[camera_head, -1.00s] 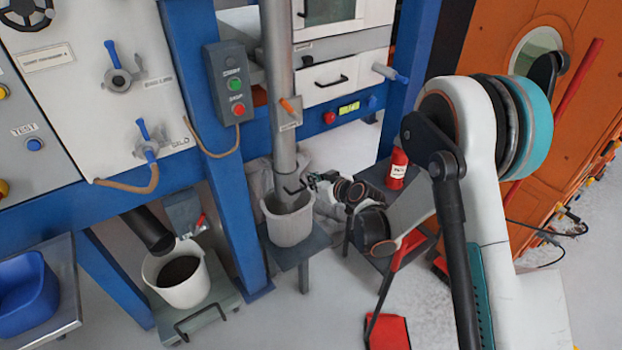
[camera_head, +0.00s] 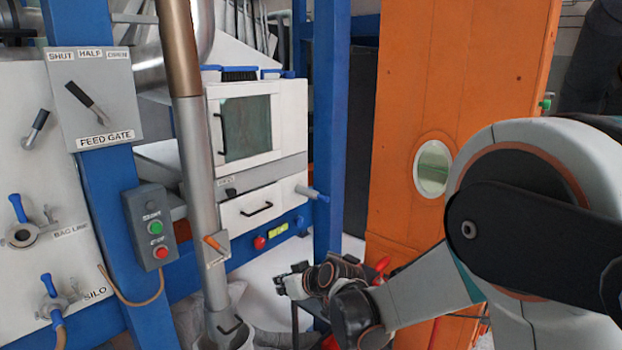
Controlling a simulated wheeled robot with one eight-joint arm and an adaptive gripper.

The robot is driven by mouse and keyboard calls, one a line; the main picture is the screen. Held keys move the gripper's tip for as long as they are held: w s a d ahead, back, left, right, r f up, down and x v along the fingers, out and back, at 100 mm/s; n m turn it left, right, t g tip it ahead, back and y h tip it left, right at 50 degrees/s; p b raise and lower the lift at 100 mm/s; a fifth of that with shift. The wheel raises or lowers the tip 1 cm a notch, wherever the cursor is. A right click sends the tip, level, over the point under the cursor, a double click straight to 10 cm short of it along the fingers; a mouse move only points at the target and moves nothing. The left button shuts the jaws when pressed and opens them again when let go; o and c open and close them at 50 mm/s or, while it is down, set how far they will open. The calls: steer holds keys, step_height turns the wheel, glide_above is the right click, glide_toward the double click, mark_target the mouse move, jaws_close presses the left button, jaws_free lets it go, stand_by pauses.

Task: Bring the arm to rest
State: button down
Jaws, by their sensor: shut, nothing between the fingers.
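My gripper (camera_head: 281,284) is at the far end of my arm, low in the middle of the picture. It is small and dark and is shut with nothing in it. It appears just right of the grey down pipe (camera_head: 201,190) and above the top of the bucket (camera_head: 232,330), whose lower part is cut off by the picture's bottom edge. I cannot tell the exact gap between my gripper and the pipe. My arm runs from the lower right, folded, and its large near joint hides part of the orange casing.
A control box (camera_head: 150,227) with green and red buttons hangs on the blue frame. A feed gate plate (camera_head: 92,100) is at upper left, with silo valve handles (camera_head: 51,292) below. A white cabinet (camera_head: 257,130) stands behind the pipe. An orange casing (camera_head: 440,80) rises at right.

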steer(key=s+d+r+m+h, duration=0.3)
steer(key=s+d+r, duration=0.7)
steer(key=s+d, duration=0.3)
steer(key=s+d+f+m+h, duration=0.1)
steer(key=s+d+m+h, duration=0.1)
steer(key=s+d, duration=0.5)
steer(key=s+d+f+m+g+h+b, duration=0.1)
steer(key=s+d+m+h, duration=0.1)
steer(key=s+d, duration=0.5)
steer(key=s, duration=0.5)
steer(key=shift+d, duration=0.4)
